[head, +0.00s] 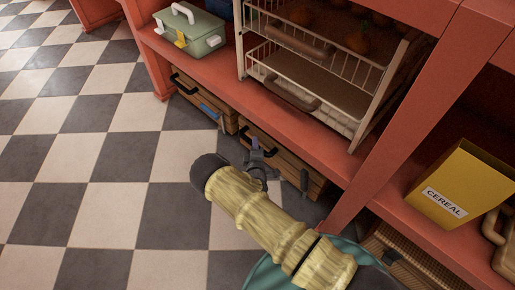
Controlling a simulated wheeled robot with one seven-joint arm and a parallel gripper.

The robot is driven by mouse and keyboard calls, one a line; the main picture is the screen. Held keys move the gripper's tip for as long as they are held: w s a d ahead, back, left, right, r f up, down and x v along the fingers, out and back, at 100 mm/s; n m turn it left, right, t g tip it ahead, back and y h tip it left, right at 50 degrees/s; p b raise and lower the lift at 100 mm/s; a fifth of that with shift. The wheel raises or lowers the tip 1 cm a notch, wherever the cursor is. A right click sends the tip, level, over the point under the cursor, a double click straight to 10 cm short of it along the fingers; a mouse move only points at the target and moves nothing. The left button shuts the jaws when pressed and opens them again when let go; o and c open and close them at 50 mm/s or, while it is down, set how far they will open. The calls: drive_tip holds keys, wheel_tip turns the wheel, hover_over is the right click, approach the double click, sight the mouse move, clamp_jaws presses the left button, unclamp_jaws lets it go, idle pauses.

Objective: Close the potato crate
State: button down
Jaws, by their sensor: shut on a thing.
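Two slatted wooden crates stand low under the red shelf: a left crate (204,104) and a middle crate (290,165). Each has a dark handle on its front. I cannot see potatoes in either, so I cannot tell from contents which is the potato crate. My gripper (258,158) is at the front of the middle crate, shut on its dark handle (251,136). My wrist hides part of the floor in front of it, and the crate's inside is hidden under the shelf.
Above is a white wire rack (340,65) with round brown-orange produce in its upper basket. A green box (190,32) stands left on the shelf, a yellow cereal box (460,185) right. A woven basket (415,262) sits low right. The checkered floor (80,150) at left is clear.

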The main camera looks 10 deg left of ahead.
drive_tip(key=shift+w+d+f, duration=0.1)
drive_tip(key=shift+w+d, duration=0.15)
drive_tip(key=shift+d, duration=0.2)
drive_tip(key=c, duration=1.3)
unclamp_jaws()
drive_tip(key=shift+w, duration=0.1)
drive_tip(key=shift+o, duration=0.2)
drive_tip(key=shift+a, duration=0.1)
drive_tip(key=shift+a, duration=0.1)
drive_tip(key=shift+s, duration=0.45)
drive_tip(key=p+v, duration=0.7)
drive_tip(key=v, duration=0.9)
drive_tip(key=shift+s+d+r, duration=0.2)
drive_tip(key=shift+s+d, duration=0.05)
drive_tip(key=shift+s, duration=0.05)
